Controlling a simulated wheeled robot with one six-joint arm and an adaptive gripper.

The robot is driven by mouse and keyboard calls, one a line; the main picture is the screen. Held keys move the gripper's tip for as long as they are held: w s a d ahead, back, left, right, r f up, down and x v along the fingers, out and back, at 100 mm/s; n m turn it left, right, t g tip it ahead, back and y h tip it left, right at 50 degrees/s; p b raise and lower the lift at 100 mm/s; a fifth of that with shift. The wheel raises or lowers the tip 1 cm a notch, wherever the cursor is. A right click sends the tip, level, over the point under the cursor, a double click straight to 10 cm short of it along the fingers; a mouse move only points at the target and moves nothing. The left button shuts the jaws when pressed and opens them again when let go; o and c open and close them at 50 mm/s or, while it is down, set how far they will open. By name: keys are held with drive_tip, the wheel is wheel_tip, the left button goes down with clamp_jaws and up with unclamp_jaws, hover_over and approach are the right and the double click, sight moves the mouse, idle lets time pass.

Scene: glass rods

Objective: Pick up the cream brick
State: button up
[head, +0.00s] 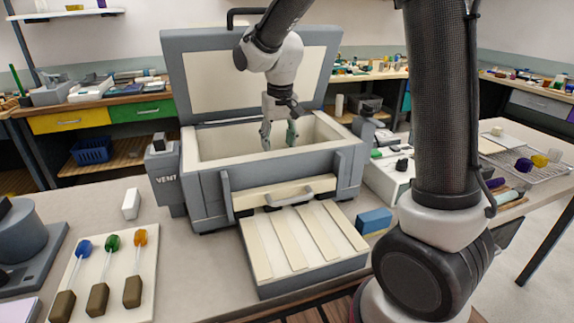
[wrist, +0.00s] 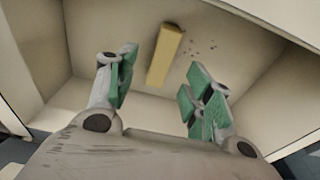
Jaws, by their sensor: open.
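The cream brick (wrist: 165,55) shows in the wrist view as a long yellowish-cream block on the floor of the open kiln-like box. It lies ahead of my gripper (wrist: 160,90), between the lines of its two green-padded fingers. The fingers are wide apart and nothing is between their tips. In the head view my gripper (head: 279,136) reaches down inside the grey box (head: 225,180), whose lid (head: 245,75) stands open. The brick is hidden by the front wall of the box in the head view.
The box walls surround my gripper closely. Small dark specks (wrist: 203,47) lie beside the brick. In front stands a pull-out tray with cream slats (head: 290,240). A blue block (head: 375,220) is to its right, and a board with coloured glass rods (head: 110,270) is at left.

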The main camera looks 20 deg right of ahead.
drive_tip(key=f, duration=0.2)
drive_tip(key=w+f, duration=0.1)
drive_tip(key=f, duration=0.2)
drive_tip(key=w+f, duration=0.1)
drive_tip(key=f, duration=0.2)
drive_tip(key=shift+a+f, duration=0.1)
drive_tip(key=shift+a, duration=0.15)
drive_tip(key=shift+s, duration=0.1)
drive_tip(key=shift+c, duration=0.4)
clamp_jaws()
wheel_tip(320, 180, up, 10)
drive_tip(key=shift+r, duration=0.1)
